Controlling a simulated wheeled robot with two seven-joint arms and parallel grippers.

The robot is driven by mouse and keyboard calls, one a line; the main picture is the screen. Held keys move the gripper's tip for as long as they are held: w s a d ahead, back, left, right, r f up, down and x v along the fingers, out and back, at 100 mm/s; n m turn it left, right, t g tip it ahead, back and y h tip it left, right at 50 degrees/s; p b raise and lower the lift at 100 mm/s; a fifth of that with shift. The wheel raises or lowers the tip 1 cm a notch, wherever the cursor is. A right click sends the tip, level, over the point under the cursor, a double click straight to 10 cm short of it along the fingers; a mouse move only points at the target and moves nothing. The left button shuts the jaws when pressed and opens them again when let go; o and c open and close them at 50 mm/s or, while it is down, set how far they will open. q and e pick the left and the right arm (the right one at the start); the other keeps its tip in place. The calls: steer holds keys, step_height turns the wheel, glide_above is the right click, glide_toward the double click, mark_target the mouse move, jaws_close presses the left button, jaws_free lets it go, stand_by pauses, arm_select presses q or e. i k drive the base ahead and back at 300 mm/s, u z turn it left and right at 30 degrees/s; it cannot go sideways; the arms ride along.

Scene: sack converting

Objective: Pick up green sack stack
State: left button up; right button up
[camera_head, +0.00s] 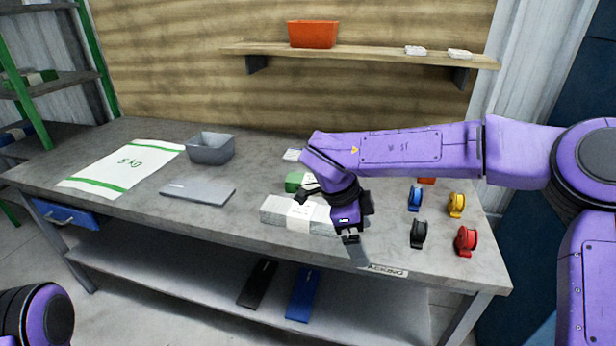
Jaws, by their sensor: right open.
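A green stack (294,182), likely the green sack stack, lies on the workbench and is largely hidden behind my right gripper and a grey stack. My right gripper (328,217) is open above the bench, with its fingers pointing down. It is over the right part of the grey stack (276,212), which has a white band. I cannot tell whether the fingers touch anything. Another green stack with a white band (36,78) lies on the rack at the far left. My left gripper is out of view; only part of my left arm shows at bottom left.
The workbench (130,225) holds a white sack (125,167) with green stripes, a grey bin (210,149), a flat grey slab (198,190) and a small white stack (292,155). Several coloured tape rolls stand at right, including a red one (466,240).

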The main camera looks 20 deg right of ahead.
mark_target(293, 180)
steer(key=i, duration=1.2)
